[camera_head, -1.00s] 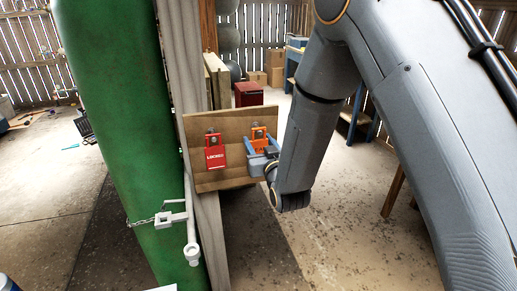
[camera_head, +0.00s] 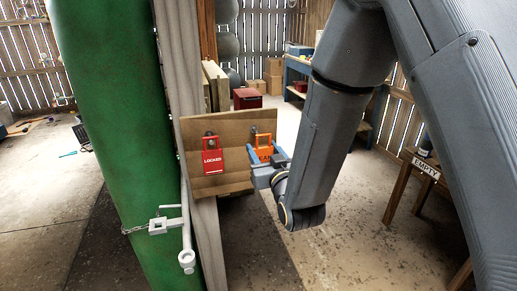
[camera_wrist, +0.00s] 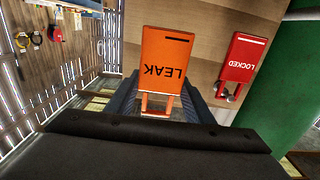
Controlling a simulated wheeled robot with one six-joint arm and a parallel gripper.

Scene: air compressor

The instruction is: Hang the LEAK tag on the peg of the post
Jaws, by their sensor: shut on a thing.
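The orange LEAK tag (camera_head: 264,153) is held by my gripper (camera_head: 267,170), which is shut on it, in front of the right part of a wooden board (camera_head: 232,186). In the wrist view the LEAK tag (camera_wrist: 166,62) appears upside down between the two fingers, its open frame-like loop nearest the gripper. A dark peg (camera_head: 254,131) on the board shows just left of the tag's top; the tag looks clear of it. The red LOCKED tag (camera_head: 212,160) hangs from another peg on the board's left. The board is fixed by a grey wooden post (camera_head: 203,225).
A green tank (camera_head: 110,120) stands left of the post, with a white valve fitting (camera_head: 184,236) and chain. A wooden stand with an EMPTY sign (camera_head: 425,167) is at the right. Boxes and a red case (camera_head: 247,98) lie behind. Open floor is right of the board.

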